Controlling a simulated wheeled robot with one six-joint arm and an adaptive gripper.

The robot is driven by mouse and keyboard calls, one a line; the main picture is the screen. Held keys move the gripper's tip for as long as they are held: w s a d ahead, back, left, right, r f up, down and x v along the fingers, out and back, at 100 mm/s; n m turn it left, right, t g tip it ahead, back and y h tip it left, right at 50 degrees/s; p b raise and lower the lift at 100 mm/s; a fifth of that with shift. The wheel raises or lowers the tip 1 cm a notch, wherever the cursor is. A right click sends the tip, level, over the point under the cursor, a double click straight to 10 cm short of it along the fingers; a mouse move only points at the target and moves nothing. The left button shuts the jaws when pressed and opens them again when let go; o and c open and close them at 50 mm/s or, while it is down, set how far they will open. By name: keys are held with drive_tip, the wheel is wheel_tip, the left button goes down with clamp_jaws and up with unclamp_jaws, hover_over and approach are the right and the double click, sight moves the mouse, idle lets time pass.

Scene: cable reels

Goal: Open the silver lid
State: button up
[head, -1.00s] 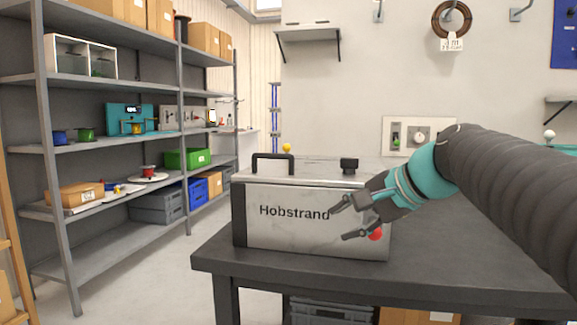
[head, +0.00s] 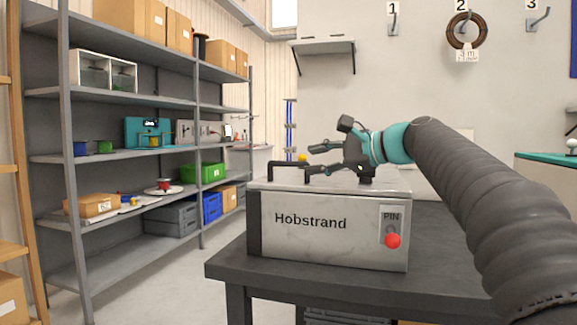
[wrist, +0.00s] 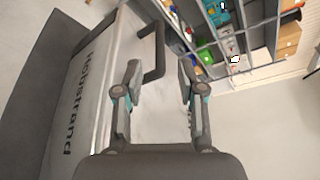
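A silver box marked "Hobstrand" (head: 320,228) stands on the dark table, its silver lid (head: 335,184) closed on top. A black handle (head: 288,165) rises from the lid's left part; it also shows in the wrist view (wrist: 155,52). A "PIN" panel with a red knob (head: 393,241) is on the box's front right. My gripper (head: 315,158) is open and empty above the lid, its fingers pointing left toward the handle. In the wrist view, my fingers (wrist: 160,75) are spread apart, with the handle ahead, near the left finger and not gripped.
The dark table (head: 235,262) has bare top in front of the box. A grey shelf unit (head: 130,157) with bins and boxes stands at the left. A cable coil (head: 463,31) hangs on the wall behind.

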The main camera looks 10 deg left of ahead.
sight(295, 162)
drive_tip(key=x, duration=0.8)
drive_tip(key=shift+a, duration=0.1)
clamp_jaws()
